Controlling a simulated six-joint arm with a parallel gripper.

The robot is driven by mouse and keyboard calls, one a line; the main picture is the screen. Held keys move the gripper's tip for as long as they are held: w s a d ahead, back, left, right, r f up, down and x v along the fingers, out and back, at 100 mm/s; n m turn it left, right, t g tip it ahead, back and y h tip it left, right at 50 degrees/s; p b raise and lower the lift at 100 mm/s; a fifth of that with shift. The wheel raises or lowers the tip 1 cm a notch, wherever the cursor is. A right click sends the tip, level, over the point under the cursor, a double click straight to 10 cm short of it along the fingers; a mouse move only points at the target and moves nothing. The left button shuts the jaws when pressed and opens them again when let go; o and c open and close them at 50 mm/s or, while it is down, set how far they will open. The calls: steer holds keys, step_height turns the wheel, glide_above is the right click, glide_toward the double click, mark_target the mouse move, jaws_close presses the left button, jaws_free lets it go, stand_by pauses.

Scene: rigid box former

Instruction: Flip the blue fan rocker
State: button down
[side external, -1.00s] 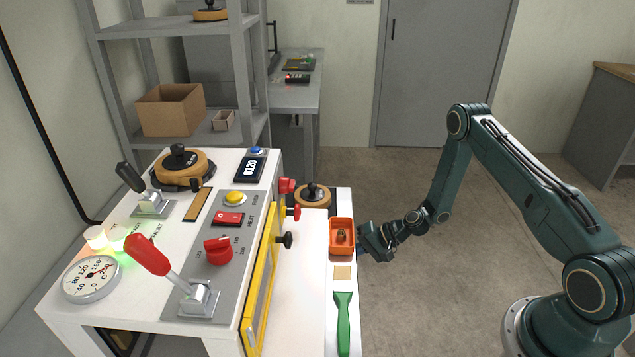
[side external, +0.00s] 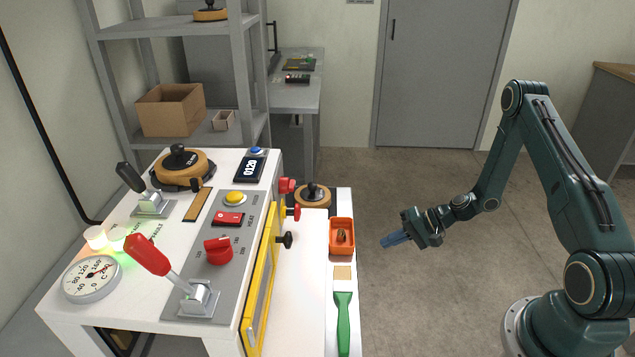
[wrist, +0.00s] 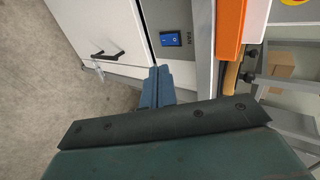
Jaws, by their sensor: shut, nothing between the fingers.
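The blue fan rocker (wrist: 171,39) shows in the wrist view, set in a grey panel with the word FAN beside it, on the side of the white machine. It does not show in the side external view. My gripper (side external: 384,243) is shut and empty, in free air to the right of the machine and its side shelf. In the wrist view my closed fingers (wrist: 157,75) point toward the panel, their tips appearing just below and left of the rocker. I cannot tell the exact gap, but the gripper is apart from the machine.
The orange bin (side external: 342,250) and green-handled brush (side external: 343,320) lie on the white side shelf. A yellow frame (side external: 262,285) and dark knob (side external: 285,240) stick out from the machine. White doors with black handles (wrist: 104,55) are left of the rocker. The floor around my arm is clear.

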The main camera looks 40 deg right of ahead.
steer(key=shift+v, duration=0.85)
steer(key=shift+f, duration=0.15)
steer(key=shift+s+d+f, duration=0.1)
steer(key=shift+d+f, duration=0.05)
steer(key=shift+f, duration=0.5)
steer(key=shift+f, duration=0.1)
steer(key=r+x, duration=0.1)
steer(key=x, duration=1.2)
steer(key=shift+w+a+r, duration=0.2)
steer(key=shift+w+a, duration=0.3)
